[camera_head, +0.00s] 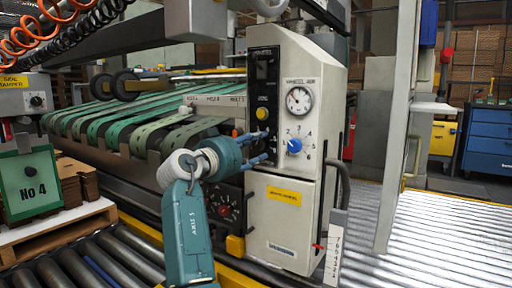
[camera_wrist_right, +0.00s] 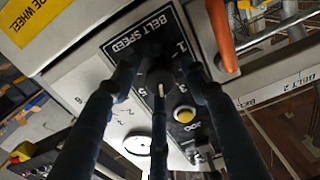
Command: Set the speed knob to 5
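In the head view, a blue knob (camera_head: 294,145) sits on the white machine face, ringed by numbers up to 6. Its pointer is too small to read. My right gripper (camera_head: 267,146) is left of it, in front of the machine, with its blue fingers apart. In the right wrist view, the gripper (camera_wrist_right: 158,78) is open, its dark fingers spread around a dark round knob (camera_wrist_right: 161,88) with a pale pointer mark, beside a black "BELT SPEED" label (camera_wrist_right: 128,42). The fingers hide much of that scale; whether they touch the knob, I cannot tell. My left gripper is not in view.
A round gauge (camera_head: 299,100) is above the blue knob. A yellow button (camera_head: 262,114) is on the black panel, close above my right gripper. A conveyor with green belts (camera_head: 150,125) lies behind my arm. Metal rollers (camera_head: 440,230) extend right.

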